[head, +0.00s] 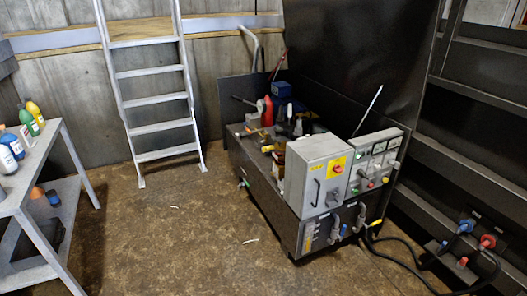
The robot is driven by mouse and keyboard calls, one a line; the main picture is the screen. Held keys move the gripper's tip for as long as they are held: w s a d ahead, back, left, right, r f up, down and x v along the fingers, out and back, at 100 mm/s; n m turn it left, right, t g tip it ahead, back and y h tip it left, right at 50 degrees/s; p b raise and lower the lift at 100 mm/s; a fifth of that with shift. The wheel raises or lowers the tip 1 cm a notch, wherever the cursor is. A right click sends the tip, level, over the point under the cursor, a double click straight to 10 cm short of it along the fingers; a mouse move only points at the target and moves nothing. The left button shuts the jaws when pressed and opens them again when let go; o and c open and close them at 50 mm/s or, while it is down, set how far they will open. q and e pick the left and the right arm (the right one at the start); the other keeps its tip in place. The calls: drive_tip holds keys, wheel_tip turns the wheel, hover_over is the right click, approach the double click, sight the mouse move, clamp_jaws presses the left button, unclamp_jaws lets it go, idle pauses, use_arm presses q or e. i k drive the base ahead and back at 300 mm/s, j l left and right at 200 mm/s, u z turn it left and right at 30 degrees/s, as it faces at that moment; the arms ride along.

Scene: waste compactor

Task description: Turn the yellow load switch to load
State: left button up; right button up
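A grey control box (318,178) stands on the front end of a dark machine (262,180) right of centre. A yellow plate with a red rotary knob (337,169) is on its front face. To its right is a light grey panel (374,165) with gauges on top and several small coloured knobs or buttons below, including a red one (371,185) and a green one (385,180). Which of these is the yellow load switch, and its setting, is too small to tell. Neither of my grippers is in view.
A metal ladder (154,97) leans on the back wall. A grey shelf table (50,150) with bottles stands at the left. Dark cables (400,262) run from the machine to red and blue plugs at the right. The brown floor (185,240) in front is mostly clear.

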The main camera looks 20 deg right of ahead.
sight(268, 148)
drive_tip(key=i+u, duration=0.15)
drive_tip(key=i, duration=1.35)
drive_tip(key=i+j+z, duration=0.1)
drive_tip(key=i, duration=0.6)
drive_tip(key=i+j+z, duration=0.1)
drive_tip(key=i, duration=0.6)
